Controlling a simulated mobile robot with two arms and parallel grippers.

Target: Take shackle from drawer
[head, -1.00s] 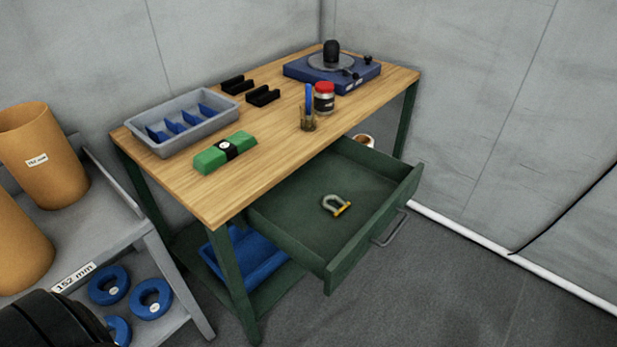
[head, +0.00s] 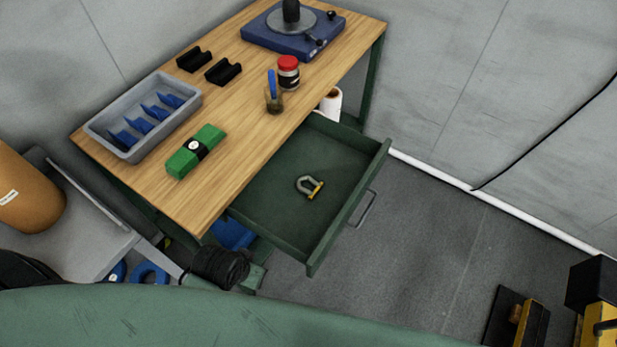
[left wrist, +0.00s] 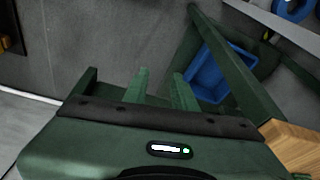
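The shackle (head: 309,187) is a small grey U-shaped piece with a yellow pin. It lies on the floor of the pulled-out green drawer (head: 280,222), near its middle. In the left wrist view my left gripper (left wrist: 160,88) has two green fingers apart with nothing between them. The shackle cannot be made out in that view. In the head view a large green part of my arm crosses the bottom, and I cannot make out the left fingertips. My right gripper is not in view.
The wooden tabletop (head: 225,130) holds a grey tray (head: 125,152), a green block (head: 183,163), a red-lidded jar (head: 289,75) and a blue turntable (head: 270,38). A blue bin (left wrist: 212,72) sits below. Yellow and black equipment (head: 598,310) stands lower right. Floor right of the drawer is clear.

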